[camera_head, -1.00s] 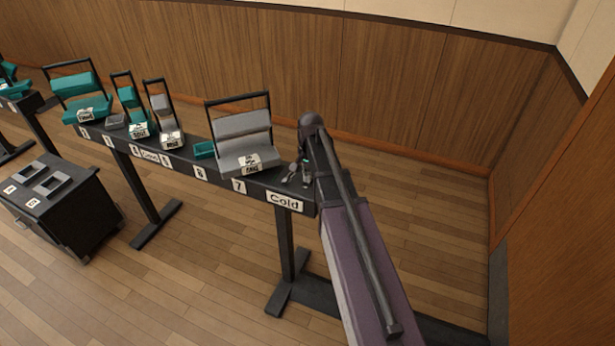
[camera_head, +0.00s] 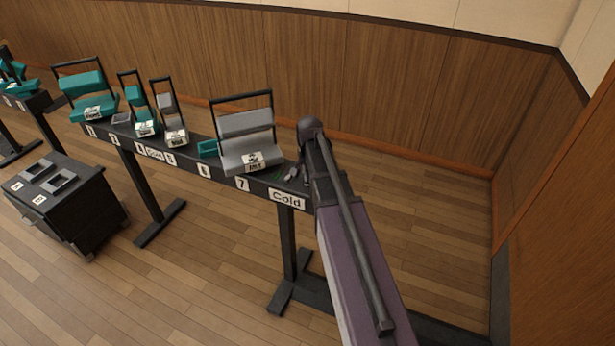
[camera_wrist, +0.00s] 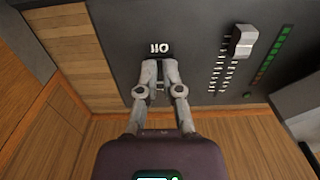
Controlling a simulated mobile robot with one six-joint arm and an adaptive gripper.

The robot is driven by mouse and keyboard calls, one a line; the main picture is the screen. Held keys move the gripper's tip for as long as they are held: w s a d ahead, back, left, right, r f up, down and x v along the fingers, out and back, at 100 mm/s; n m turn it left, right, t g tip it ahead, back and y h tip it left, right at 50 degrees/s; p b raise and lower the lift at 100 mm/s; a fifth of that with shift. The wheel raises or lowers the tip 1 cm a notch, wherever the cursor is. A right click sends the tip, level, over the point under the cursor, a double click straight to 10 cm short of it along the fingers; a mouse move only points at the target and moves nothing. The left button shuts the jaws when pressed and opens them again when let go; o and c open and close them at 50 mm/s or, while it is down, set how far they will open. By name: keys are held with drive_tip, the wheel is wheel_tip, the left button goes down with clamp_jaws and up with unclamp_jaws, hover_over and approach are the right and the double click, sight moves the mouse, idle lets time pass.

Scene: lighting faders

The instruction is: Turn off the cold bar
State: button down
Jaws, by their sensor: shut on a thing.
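The cold bar is the dark end section of the long stand with the "Cold" label (camera_head: 286,198). In the wrist view its dark panel (camera_wrist: 195,45) has a white "Off" label (camera_wrist: 159,48), seen upside down, a grey fader knob (camera_wrist: 243,40) beside a marked scale, and a row of green lights (camera_wrist: 272,52). My gripper (camera_wrist: 159,66) is at the panel just below the "Off" label, with its fingers closed on a small switch there, mostly hidden by them. The fader knob is to the right, apart from my fingers. In the head view my gripper (camera_head: 293,173) is at the stand's right end.
A grey hinged unit (camera_head: 247,135) stands left of my gripper, with teal and grey units farther along the bar. A black cabinet (camera_head: 70,210) stands at the left. A wood-panelled wall (camera_head: 410,100) runs behind. Open floor lies in front.

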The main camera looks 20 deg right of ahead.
drive_tip(key=shift+f, duration=0.1)
drive_tip(key=shift+w+d, duration=0.7)
drive_tip(key=shift+w+r+p, duration=0.1)
drive_tip(key=shift+r+p, duration=0.2)
drive_tip(key=shift+p, duration=0.2)
drive_tip(key=r+p, duration=0.3)
drive_tip(key=p, duration=0.1)
drive_tip(key=shift+s+r, duration=0.2)
drive_tip(key=shift+r, duration=0.2)
wheel_tip(320, 180, up, 10)
drive_tip(key=p, duration=0.9)
drive_tip(key=shift+p, duration=0.35)
drive_tip(key=shift+w+d, duration=0.1)
drive_tip(key=shift+w, duration=0.1)
drive_tip(key=shift+w+g+y, duration=0.15)
drive_tip(key=shift+g+y, duration=0.35)
